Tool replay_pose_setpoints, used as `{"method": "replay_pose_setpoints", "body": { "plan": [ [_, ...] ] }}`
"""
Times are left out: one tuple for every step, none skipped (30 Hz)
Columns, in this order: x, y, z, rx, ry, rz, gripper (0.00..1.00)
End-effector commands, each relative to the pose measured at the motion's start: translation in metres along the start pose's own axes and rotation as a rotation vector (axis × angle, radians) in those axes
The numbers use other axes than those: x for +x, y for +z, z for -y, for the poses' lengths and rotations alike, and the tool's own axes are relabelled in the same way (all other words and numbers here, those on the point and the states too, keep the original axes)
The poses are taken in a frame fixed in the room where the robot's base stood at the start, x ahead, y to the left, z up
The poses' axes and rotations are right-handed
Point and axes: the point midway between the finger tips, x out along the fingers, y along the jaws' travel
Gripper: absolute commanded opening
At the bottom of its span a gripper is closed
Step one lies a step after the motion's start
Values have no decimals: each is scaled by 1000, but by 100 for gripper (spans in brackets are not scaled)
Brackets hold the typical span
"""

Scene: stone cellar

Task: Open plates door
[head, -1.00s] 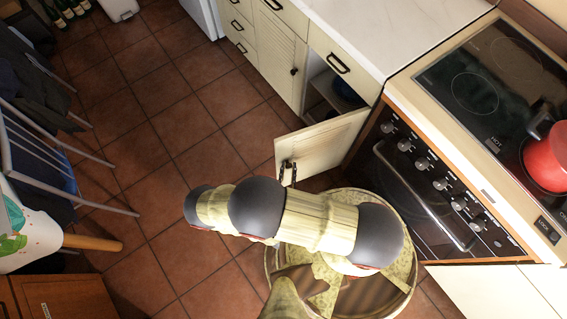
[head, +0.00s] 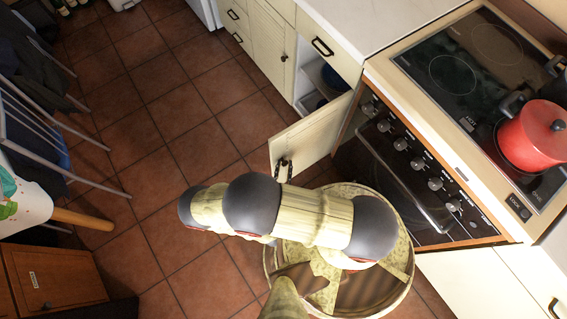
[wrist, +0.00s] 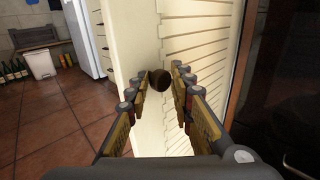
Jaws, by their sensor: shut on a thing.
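The plates door, a cream slatted cabinet door (head: 314,137), stands swung open beside the oven. Its cabinet opening (head: 318,84) shows a shelf with blue dishware (head: 335,78) inside. My gripper (head: 284,170) is at the door's free edge in the head view, partly behind my arm. In the wrist view the two fingers of my gripper (wrist: 160,84) close around the dark round knob (wrist: 159,79) on the door (wrist: 195,60). Part of the knob is hidden by the fingers.
The stove (head: 470,75) with a red pot (head: 533,135) is to the right, its oven (head: 400,180) close to the door. Chairs (head: 40,130) and a table stand left. Tiled floor (head: 170,130) between is clear.

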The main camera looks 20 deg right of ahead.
Motion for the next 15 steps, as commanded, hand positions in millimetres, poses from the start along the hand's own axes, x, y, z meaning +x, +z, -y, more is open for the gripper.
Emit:
{"method": "replay_pose_setpoints", "body": {
  "plan": [
    [1,1,29,-38,-39,-1,0],
    [1,1,29,-38,-39,0,24],
    [1,1,29,-38,-40,0,26],
    [1,1,29,-39,-40,0,28],
    [1,1,29,-39,-40,0,34],
    [1,1,29,-39,-40,0,38],
    [1,1,29,-39,-40,0,39],
    [1,1,28,-38,-40,0,40],
    [1,1,28,-38,-39,0,40],
    [1,1,28,-38,-39,0,40],
    [1,1,28,-37,-39,0,40],
    [1,1,27,-37,-39,0,40],
    [1,1,27,-36,-39,0,40],
    [1,1,27,-36,-38,0,40],
    [1,1,27,-35,-38,0,40]
  ]
}}
